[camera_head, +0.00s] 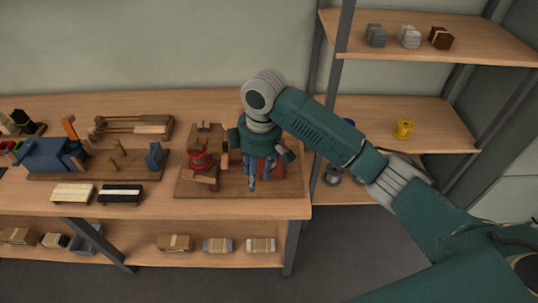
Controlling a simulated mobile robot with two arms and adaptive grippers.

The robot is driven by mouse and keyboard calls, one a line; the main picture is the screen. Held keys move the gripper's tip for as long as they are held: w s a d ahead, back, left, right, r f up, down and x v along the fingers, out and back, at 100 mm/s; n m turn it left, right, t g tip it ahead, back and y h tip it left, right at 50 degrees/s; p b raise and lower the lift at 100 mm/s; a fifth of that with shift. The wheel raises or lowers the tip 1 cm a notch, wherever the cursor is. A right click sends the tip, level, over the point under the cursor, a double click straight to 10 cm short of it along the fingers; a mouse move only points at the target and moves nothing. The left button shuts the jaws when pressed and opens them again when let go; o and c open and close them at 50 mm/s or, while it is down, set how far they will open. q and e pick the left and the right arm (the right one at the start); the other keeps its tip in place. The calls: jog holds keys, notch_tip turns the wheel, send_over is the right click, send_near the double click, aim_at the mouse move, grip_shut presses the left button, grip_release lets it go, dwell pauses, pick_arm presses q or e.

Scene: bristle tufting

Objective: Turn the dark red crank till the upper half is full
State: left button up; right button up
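My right gripper (258,182) points down over the right part of a brown wooden board (227,189) on the workbench. Its fingers hang close together, and I cannot tell whether they hold anything. A dark red part (279,168) shows partly behind the fingers; it may belong to the crank, but the gripper hides most of it. On the left of the same board stands a red device (200,162) with a reddish-brown block at its front. Whether any half of a brush is full is too small to tell. My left gripper is not in view.
Left on the bench (222,208) are a blue machine on a board (50,155), a wooden tray (132,127), and a pale (73,193) and a black brush (120,194). Boxes lie on the lower shelf.

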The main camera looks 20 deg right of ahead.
jog(key=shift+h, duration=0.6)
jog(key=w+d+r, duration=0.1)
jog(key=d+r, duration=0.1)
jog(key=r, duration=0.1)
jog(key=w+d+r, duration=0.2)
jog(key=r, duration=0.1)
jog(key=w+d+r, duration=0.2)
jog(key=r, duration=0.2)
jog(key=shift+w+d+r, duration=0.1)
notch_tip(320, 180, down, 10)
jog(key=p, duration=0.2)
jog(key=shift+r+p, duration=0.15)
jog(key=shift+p, duration=0.2)
jog(key=shift+f, duration=0.5)
jog(key=shift+c, duration=0.3)
grip_shut()
